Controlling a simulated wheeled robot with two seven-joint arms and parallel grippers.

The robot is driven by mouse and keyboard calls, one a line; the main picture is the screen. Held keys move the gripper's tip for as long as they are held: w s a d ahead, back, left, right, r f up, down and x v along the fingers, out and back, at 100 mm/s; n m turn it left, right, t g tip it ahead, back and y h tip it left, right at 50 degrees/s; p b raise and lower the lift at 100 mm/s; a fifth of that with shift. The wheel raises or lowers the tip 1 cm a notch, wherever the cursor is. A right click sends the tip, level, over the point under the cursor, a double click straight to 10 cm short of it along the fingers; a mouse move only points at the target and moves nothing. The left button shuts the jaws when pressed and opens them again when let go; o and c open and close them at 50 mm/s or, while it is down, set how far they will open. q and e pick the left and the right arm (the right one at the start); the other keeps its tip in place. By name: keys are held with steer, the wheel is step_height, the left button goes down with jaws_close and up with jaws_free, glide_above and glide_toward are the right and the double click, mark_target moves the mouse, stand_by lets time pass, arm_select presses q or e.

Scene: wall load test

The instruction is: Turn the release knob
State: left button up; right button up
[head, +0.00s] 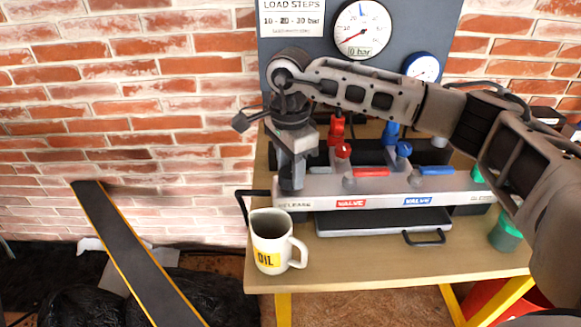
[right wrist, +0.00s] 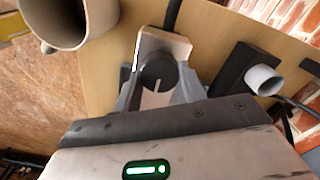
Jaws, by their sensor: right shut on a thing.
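My right gripper (head: 291,186) points down at the left end of the grey valve block, above the RELEASE label (head: 294,205). In the head view the gripper hides the release knob. In the right wrist view the release knob (right wrist: 157,73) is a dark round cap with a pale line across its front part. It sits between the two grey fingers of my right gripper (right wrist: 160,88), which are shut on it. My left gripper is not in view.
An OIL mug (head: 267,248) stands just in front of the gripper on the wooden bench (head: 350,262). Red (head: 371,172) and blue (head: 436,170) valve levers lie to the right. A pressure gauge (head: 361,30) hangs behind, its red needle low. A green-lidded cup (head: 505,235) stands at right.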

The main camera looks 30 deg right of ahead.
mark_target(290, 171)
steer(key=shift+r, duration=0.1)
steer(key=o, duration=1)
steer(key=shift+w+r, duration=0.15)
steer(key=shift+r, duration=7.85)
steer(key=shift+f, duration=0.1)
